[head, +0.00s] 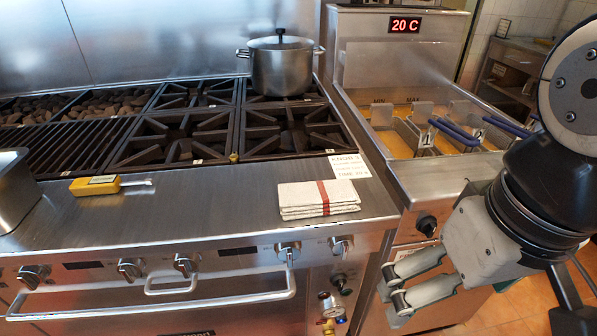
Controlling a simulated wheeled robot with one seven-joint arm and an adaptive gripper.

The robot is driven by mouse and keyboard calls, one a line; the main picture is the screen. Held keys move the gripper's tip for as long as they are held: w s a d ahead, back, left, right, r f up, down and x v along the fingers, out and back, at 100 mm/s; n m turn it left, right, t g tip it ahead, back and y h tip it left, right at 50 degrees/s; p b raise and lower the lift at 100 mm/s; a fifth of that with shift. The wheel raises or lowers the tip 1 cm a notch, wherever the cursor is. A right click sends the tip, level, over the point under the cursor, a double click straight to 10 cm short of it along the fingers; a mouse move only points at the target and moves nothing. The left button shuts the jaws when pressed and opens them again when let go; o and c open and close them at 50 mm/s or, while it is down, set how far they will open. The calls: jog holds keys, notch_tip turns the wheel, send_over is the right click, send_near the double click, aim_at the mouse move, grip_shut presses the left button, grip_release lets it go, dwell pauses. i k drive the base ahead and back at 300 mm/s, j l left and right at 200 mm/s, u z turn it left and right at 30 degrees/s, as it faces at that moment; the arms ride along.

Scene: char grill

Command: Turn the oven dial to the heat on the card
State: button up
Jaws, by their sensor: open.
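The white card (348,166) lies flat on the steel ledge at the back right of the counter. Its heading seems to read "KNOBS"; the smaller lines are hard to read. Steel dials line the range's front panel: a far-left dial (33,275), two middle dials (130,268) (187,264), and two right dials (287,250) (341,245). Which one is the oven dial is not clear. The oven door handle (160,305) runs below them. My gripper (393,285) is open and empty, right of and below the right-hand dials, apart from them.
A lidded pot (281,65) stands on a back burner. The fryer (405,55) at right reads 20 C and has a black knob (427,224). Valves and gauges (330,305) sit below the right dials.

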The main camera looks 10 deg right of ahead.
aim_at(338, 280)
jog(key=j+u, duration=0.45)
jog(key=j, duration=0.9)
